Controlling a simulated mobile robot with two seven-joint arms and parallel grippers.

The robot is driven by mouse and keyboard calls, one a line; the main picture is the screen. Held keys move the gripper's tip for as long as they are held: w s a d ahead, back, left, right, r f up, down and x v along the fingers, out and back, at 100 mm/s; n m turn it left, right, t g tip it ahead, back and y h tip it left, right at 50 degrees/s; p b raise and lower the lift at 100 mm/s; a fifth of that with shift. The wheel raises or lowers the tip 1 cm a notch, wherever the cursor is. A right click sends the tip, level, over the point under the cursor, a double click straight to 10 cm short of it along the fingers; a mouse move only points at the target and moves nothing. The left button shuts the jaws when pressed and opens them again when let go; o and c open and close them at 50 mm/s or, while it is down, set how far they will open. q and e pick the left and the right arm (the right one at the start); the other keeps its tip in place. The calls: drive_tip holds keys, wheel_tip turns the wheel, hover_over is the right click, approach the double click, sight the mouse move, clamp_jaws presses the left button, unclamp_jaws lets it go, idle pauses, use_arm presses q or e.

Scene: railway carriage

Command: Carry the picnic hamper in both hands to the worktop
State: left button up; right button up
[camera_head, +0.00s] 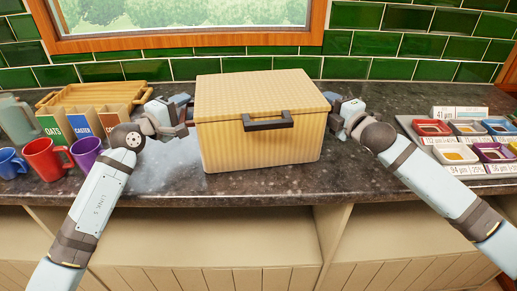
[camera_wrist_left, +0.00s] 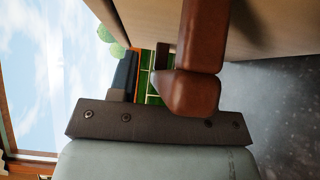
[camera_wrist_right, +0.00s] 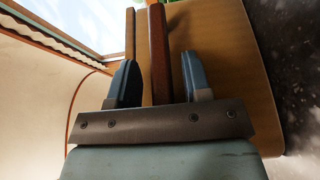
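The picnic hamper (camera_head: 258,145), a straw-coloured woven box with a shut lid and a dark front handle, stands upright on the dark stone worktop (camera_head: 160,178). My left gripper (camera_head: 183,115) is open at its left side. In the left wrist view a brown side handle (camera_wrist_left: 190,92) covers where the second finger would show; whether it touches the handle I cannot tell. My right gripper (camera_head: 338,112) is at the hamper's right side. In the right wrist view its fingers are apart, with a brown side handle (camera_wrist_right: 159,55) between them and gaps beside it.
At left are blue (camera_head: 11,163), red (camera_head: 45,158) and purple (camera_head: 86,152) mugs, a grey jug (camera_head: 17,120), labelled packets (camera_head: 82,124) and a wooden tray (camera_head: 148,97). At right are several small coloured trays (camera_head: 433,128) with labels. Worktop before the hamper is clear.

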drive_tip(key=shift+s, duration=0.1)
use_arm(q)
drive_tip(key=v, duration=1.2)
use_arm(e)
drive_tip(key=v, duration=1.1)
drive_tip(key=shift+s+d, duration=0.2)
drive_tip(key=shift+s, duration=0.15)
use_arm(q)
drive_tip(key=shift+f, duration=0.1)
